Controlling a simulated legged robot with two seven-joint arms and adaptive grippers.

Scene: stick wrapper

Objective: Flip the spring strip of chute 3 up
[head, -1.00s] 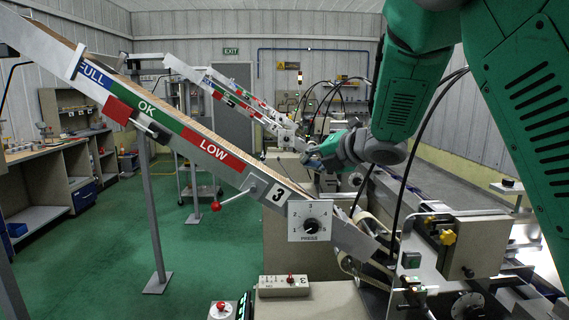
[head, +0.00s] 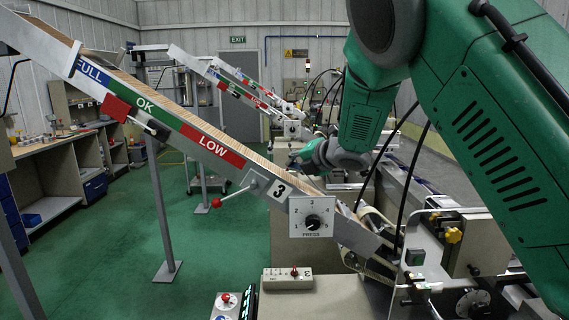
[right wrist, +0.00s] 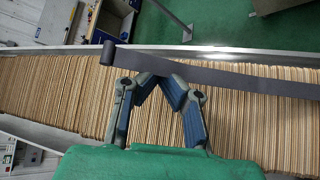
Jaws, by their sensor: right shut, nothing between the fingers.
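My right gripper (head: 297,161) is over the chute near the "3" plate. Its blue-padded fingers (right wrist: 158,77) are shut and empty, tips at the strip's near edge; contact is unclear. My left gripper is out of view.
A red-knobbed lever (head: 216,203) sticks out left of the "3" plate. A PRESS dial (head: 312,217) hangs below it. A red block (head: 116,108) sits on the chute's side rail. The stick-wrapping machine (head: 450,240) stands at the right, under my right arm.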

